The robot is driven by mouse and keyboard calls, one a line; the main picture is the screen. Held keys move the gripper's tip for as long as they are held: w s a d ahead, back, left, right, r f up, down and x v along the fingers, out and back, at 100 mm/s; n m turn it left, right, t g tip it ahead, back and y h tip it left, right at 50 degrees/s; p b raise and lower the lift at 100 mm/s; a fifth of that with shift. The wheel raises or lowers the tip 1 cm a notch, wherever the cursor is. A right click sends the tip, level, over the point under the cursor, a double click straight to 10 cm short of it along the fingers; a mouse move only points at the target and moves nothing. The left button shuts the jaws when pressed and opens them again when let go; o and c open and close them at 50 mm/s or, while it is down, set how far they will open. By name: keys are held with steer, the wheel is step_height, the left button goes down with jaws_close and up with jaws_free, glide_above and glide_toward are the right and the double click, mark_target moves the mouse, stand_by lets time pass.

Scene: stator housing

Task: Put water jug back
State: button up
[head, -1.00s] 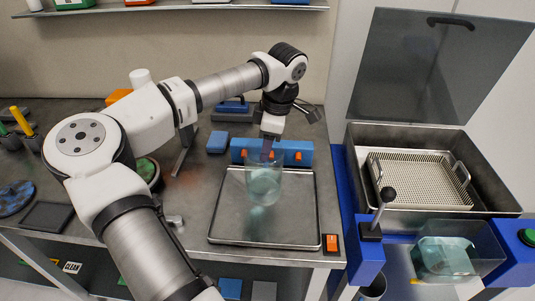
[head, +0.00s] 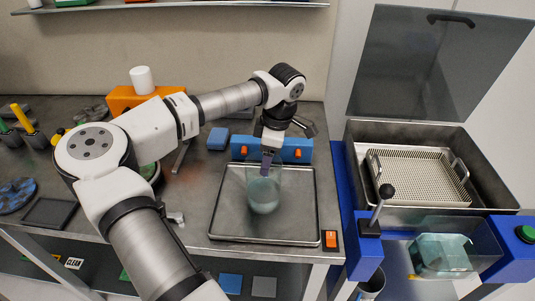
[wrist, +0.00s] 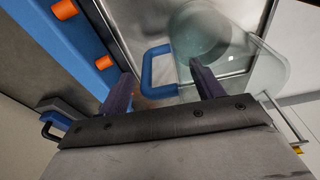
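The water jug (head: 264,198) is a clear vessel with bluish water. It stands upright on the metal tray (head: 225,228) on the bench. In the wrist view its blue handle (wrist: 149,72) and clear wall (wrist: 243,68) show below my gripper (wrist: 160,75). The two dark fingers are apart, one on each side of the handle, with gaps beside it. In the head view my gripper (head: 268,163) is at the back upper edge of the jug, and the handle is hidden there.
A blue block with orange knobs (head: 271,149) is close behind the jug. An orange switch (head: 331,239) sits right of the tray. Further right are a basin with a perforated basket (head: 417,178), a lever (head: 386,191) and a clear tank (head: 442,253). The tray's front is clear.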

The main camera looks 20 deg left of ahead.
step_height(320, 180, up, 12)
steer(key=d+b, duration=0.2)
steer(key=shift+w, duration=0.25)
stand_by(0.4)
